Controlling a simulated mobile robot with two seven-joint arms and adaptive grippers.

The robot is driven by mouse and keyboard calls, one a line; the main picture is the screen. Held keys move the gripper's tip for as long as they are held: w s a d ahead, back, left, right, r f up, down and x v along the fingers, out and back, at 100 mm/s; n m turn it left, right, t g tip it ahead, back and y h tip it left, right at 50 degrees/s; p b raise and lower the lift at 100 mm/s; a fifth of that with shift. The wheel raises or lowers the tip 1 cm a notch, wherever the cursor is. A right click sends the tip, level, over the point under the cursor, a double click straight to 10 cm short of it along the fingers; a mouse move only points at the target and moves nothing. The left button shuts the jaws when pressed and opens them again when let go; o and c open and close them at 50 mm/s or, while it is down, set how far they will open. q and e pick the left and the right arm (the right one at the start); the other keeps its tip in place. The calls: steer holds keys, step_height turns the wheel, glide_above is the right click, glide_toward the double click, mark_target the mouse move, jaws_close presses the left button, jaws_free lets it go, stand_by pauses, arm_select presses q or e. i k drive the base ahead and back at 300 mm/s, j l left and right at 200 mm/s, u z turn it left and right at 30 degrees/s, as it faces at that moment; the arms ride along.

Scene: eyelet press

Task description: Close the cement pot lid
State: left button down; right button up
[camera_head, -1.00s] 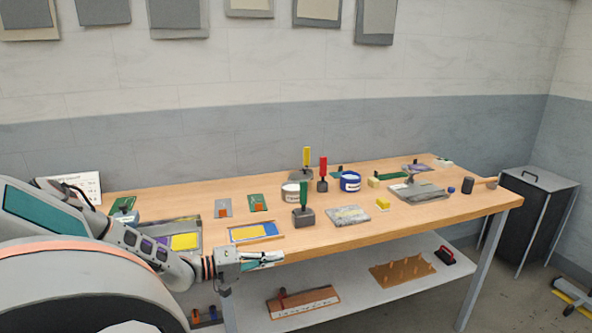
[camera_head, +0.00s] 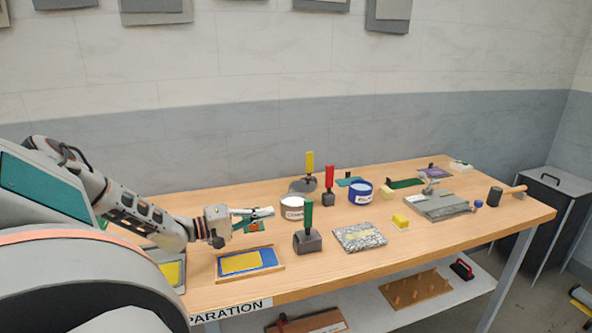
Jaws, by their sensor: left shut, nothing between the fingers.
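The cement pot (camera_head: 293,209) is a small white tub with dark lettering, standing on the wooden table left of the blue tub. A grey rounded piece (camera_head: 299,186) shows just behind it, at the foot of a yellow-handled tool; I cannot tell whether this is the pot's lid or the tool's base. My left gripper (camera_head: 268,212) is shut and empty, a little left of the pot and pointing right towards it, apparently apart from it. It partly covers a green card with an orange patch. My right gripper is not in view.
A green-handled block (camera_head: 308,238) stands in front of the pot, and a red-handled one (camera_head: 329,188) to its right. The blue tub (camera_head: 360,193) is farther right. A framed blue and yellow tray (camera_head: 278,258) lies near the front edge. A grey press plate (camera_head: 437,206) is at right.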

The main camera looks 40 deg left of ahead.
mark_target(300, 186)
steer(key=i+j, duration=0.35)
steer(key=j, duration=0.3)
steer(key=i+j, duration=0.2)
steer(key=j, duration=0.1)
